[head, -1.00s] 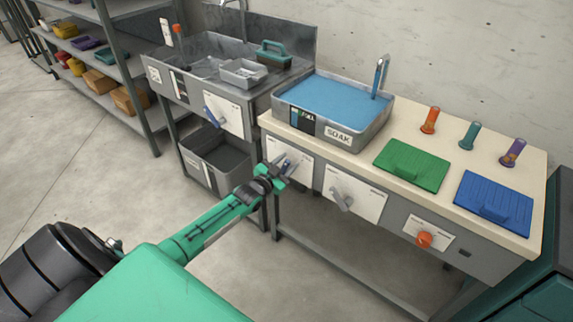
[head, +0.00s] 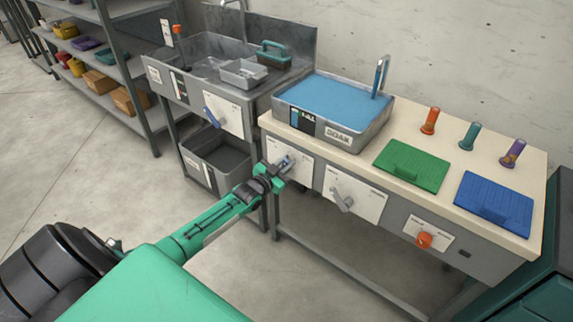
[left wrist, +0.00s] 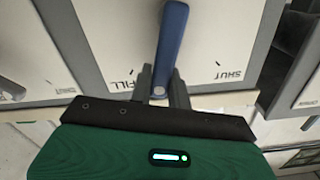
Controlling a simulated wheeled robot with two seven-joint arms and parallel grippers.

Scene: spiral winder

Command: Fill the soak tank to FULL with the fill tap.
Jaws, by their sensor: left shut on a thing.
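The soak tank (head: 335,105), a grey basin marked SOAK, stands on the bench and holds blue water close below its rim. A level gauge (head: 303,123) is on its front; its reading is too small to make out. A curved spout (head: 380,75) rises at its back right corner. The fill tap's blue lever (left wrist: 172,40) is on a white front plate with FILL and SHUT marks; its lower end lies nearer FILL. My left gripper (head: 279,175) is shut on this lever, whose end shows between the fingers in the left wrist view (left wrist: 160,88). My right gripper is out of view.
A grey lever (head: 342,198) on another plate is just right of my gripper, with an orange knob (head: 424,240) farther right. A sink (head: 205,70) with a blue lever (head: 212,117) stands left. Green (head: 412,165) and blue (head: 494,203) pads lie on the bench.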

